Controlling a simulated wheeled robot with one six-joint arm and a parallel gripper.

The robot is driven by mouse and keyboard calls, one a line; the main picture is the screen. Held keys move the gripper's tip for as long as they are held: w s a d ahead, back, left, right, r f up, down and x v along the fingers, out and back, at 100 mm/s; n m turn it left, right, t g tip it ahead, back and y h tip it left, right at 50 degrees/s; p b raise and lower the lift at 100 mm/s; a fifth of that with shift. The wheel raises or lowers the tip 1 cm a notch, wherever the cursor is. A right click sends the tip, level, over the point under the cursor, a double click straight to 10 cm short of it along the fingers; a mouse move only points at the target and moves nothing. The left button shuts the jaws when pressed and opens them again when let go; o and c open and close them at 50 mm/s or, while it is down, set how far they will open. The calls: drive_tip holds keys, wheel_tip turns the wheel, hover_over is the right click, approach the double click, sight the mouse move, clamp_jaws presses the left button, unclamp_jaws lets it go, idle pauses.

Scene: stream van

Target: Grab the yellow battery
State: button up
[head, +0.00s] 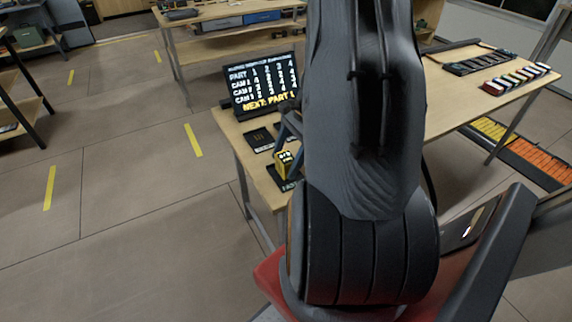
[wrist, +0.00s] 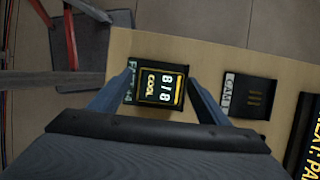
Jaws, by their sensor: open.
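The yellow battery (head: 284,163) stands near the left end of the wooden table, on a small black base. In the wrist view the battery (wrist: 158,86) shows from above as a black face with a yellow edge, white digits and the word "COOL". My gripper (wrist: 160,82) is open, with one finger on each side of the battery. I cannot tell whether the fingers touch it. In the head view my arm hides most of the gripper; only part of it (head: 290,128) shows beside the battery.
A black plate marked "CAM 1" (wrist: 248,96) lies right of the battery. A display board (head: 262,90) reading "NEXT: PART 1" stands behind on the table (head: 240,150). A black tray (head: 478,64) and a row of small blocks (head: 520,79) lie at the far right end.

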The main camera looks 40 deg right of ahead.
drive_tip(key=c, duration=1.4)
drive_tip(key=shift+r, duration=0.1)
